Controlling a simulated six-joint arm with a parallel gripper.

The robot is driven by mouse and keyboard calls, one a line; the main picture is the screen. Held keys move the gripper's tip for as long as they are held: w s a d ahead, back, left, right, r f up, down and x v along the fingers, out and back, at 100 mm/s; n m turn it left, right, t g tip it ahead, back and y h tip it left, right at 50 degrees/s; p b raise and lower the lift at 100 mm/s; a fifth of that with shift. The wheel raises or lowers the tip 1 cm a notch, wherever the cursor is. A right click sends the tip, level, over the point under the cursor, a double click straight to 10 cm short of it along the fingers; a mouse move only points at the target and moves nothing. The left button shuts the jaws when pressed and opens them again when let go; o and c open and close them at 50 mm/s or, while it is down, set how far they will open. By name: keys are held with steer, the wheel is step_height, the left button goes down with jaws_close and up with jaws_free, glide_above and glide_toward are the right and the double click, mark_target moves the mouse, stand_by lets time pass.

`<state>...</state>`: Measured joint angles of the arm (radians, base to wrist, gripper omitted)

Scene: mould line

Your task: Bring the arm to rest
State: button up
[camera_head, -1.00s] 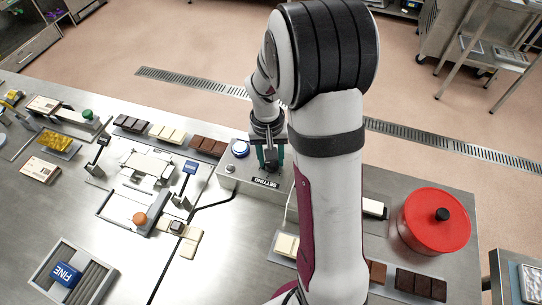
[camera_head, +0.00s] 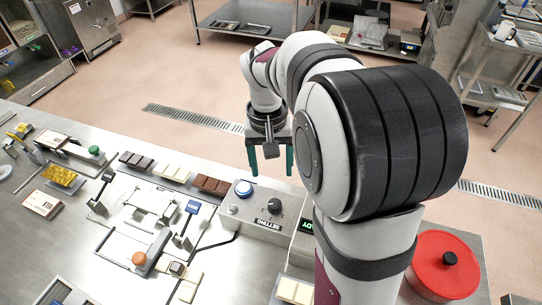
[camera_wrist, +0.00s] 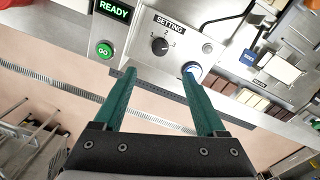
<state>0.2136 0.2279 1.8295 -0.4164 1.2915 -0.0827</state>
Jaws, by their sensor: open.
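My gripper (camera_head: 271,172) is open and empty, with two green fingers pointing down. In the head view it hangs above and behind the grey setting box (camera_head: 236,225), against the floor beyond the table edge. In the wrist view the fingers of my gripper (camera_wrist: 158,78) stand apart, with the setting box (camera_wrist: 190,32) beyond them. The box carries a black knob (camera_wrist: 159,46) and a blue button (camera_head: 243,188). A lit READY display (camera_wrist: 114,9) and a green GO button (camera_wrist: 105,49) sit beside it. The gripper appears to touch nothing.
The steel table (camera_head: 80,220) holds dark and pale chocolate bars (camera_head: 168,172), a mould fixture with an orange knob (camera_head: 139,258) and a blue-tagged lever (camera_head: 187,225). A red lidded pot (camera_head: 443,262) stands at the right. Open floor (camera_head: 150,75) lies behind the table.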

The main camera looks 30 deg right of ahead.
step_height(320, 180, up, 3)
steer(key=shift+r, duration=0.1)
stand_by(0.3)
steer(key=s+a+f+y, duration=0.1)
steer(key=s+a, duration=0.5)
steer(key=s, duration=0.5)
steer(key=s+a+f+y, duration=0.1)
steer(key=s+a+f, duration=0.1)
steer(key=s+a, duration=0.4)
steer(key=s, duration=0.4)
steer(key=shift+s, duration=0.35)
